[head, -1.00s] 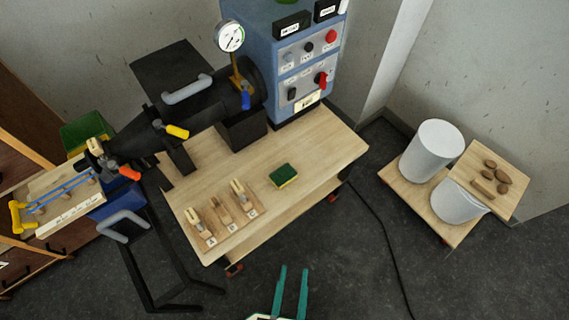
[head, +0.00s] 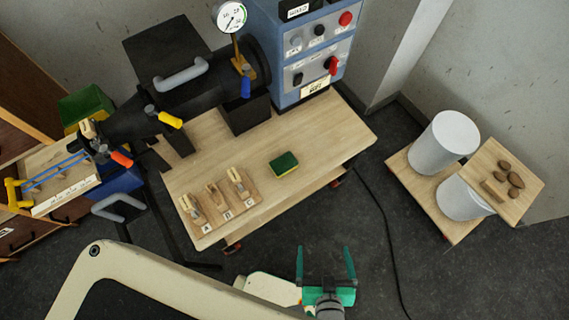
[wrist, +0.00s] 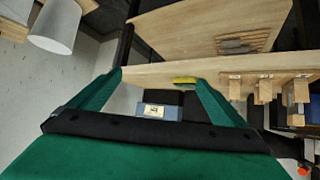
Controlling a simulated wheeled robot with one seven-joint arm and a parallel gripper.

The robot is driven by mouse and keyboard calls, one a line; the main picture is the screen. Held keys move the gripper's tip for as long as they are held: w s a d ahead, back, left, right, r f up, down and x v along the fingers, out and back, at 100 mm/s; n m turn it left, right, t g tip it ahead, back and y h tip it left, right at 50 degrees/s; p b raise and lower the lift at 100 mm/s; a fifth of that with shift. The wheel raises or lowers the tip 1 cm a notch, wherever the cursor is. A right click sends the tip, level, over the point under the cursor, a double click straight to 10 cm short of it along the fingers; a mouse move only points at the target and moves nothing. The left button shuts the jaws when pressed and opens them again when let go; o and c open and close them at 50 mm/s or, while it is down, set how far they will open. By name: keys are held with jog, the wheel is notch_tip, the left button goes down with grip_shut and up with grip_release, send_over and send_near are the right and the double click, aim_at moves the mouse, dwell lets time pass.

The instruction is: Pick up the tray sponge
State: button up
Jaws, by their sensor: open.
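The sponge (head: 284,164), green on top with a yellow layer below, lies on the wooden bench top (head: 330,140), right of a small board with several wooden pegs. In the wrist view a yellow strip of the sponge (wrist: 186,80) shows beyond my fingers, at the bench edge. My gripper (head: 325,262), with two teal fingers, is open and empty. It is over the dark floor in front of the bench, apart from the sponge.
The pegged board (head: 220,200) stands left of the sponge. A black machine (head: 190,85) and a blue control cabinet (head: 310,50) stand behind. White bins (head: 445,140) are on a low platform at right. A black cable (head: 385,220) runs over the floor.

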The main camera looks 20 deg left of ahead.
jog(key=w+d+f+n+g, duration=0.2)
jog(key=w+d+f+g, duration=0.3)
jog(key=w, duration=0.3)
jog(key=w+a+r+n+g+h, duration=0.1)
jog(key=w+a, duration=0.2)
jog(key=w, duration=0.5)
jog(key=w+a+n+g, duration=0.1)
jog(key=w+a, duration=0.1)
jog(key=w, duration=0.5)
notch_tip(320, 180, up, 7)
jog(key=n+g+h, duration=0.2)
jog(key=n+g, duration=0.1)
send_over(284, 163)
notch_tip(284, 163, down, 10)
jog(key=shift+f, duration=0.1)
jog(key=shift+c, duration=0.3)
